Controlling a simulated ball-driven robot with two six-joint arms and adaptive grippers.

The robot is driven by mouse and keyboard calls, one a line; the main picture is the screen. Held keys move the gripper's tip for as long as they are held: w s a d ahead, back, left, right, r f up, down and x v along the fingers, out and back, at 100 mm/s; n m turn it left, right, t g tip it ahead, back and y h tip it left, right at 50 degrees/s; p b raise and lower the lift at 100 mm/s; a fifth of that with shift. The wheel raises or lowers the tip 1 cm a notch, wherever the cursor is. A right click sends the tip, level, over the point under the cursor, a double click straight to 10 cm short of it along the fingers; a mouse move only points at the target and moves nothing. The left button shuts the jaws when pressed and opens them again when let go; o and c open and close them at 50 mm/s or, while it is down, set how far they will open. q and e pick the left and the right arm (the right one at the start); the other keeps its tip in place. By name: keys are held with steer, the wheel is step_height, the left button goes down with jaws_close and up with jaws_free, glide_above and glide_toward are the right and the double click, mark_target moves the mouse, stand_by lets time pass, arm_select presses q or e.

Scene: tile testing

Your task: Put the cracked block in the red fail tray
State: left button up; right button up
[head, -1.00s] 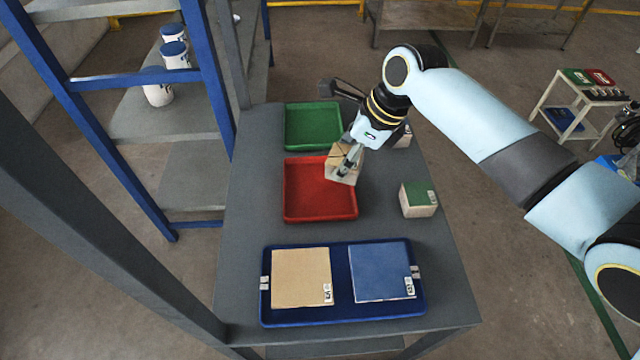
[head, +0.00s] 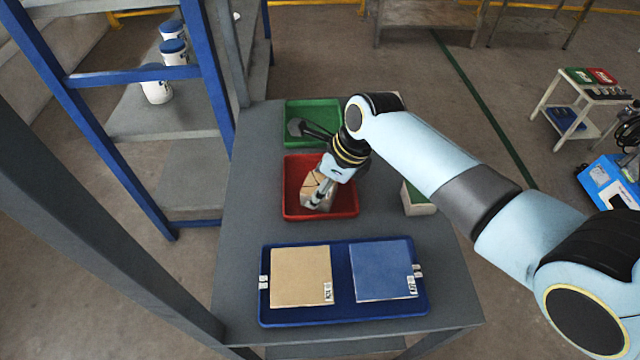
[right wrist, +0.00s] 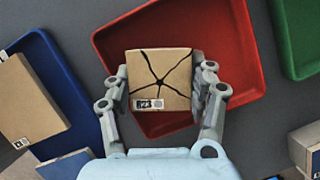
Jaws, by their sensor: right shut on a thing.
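The cracked block (right wrist: 160,78) is tan, with dark cracks spreading over its face and a label reading R23 in the right wrist view. My right gripper (right wrist: 158,88) is shut on it, one finger at each side. In the head view the block (head: 316,187) and my right gripper (head: 316,198) are over the red fail tray (head: 292,210). The red tray also shows behind the block in the right wrist view (right wrist: 228,40). I cannot tell whether the block touches the tray floor. My left gripper is not in view.
A green tray (head: 300,108) lies behind the red one. A blue tray (head: 340,316) in front holds a tan tile (head: 300,275) and a blue tile (head: 382,269). A green-topped block (head: 417,198) stands at the right, partly behind my arm.

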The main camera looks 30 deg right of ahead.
steer(key=o, duration=1.5)
steer(key=p+v, duration=0.2)
steer(key=v, duration=1)
steer(key=shift+p, duration=0.3)
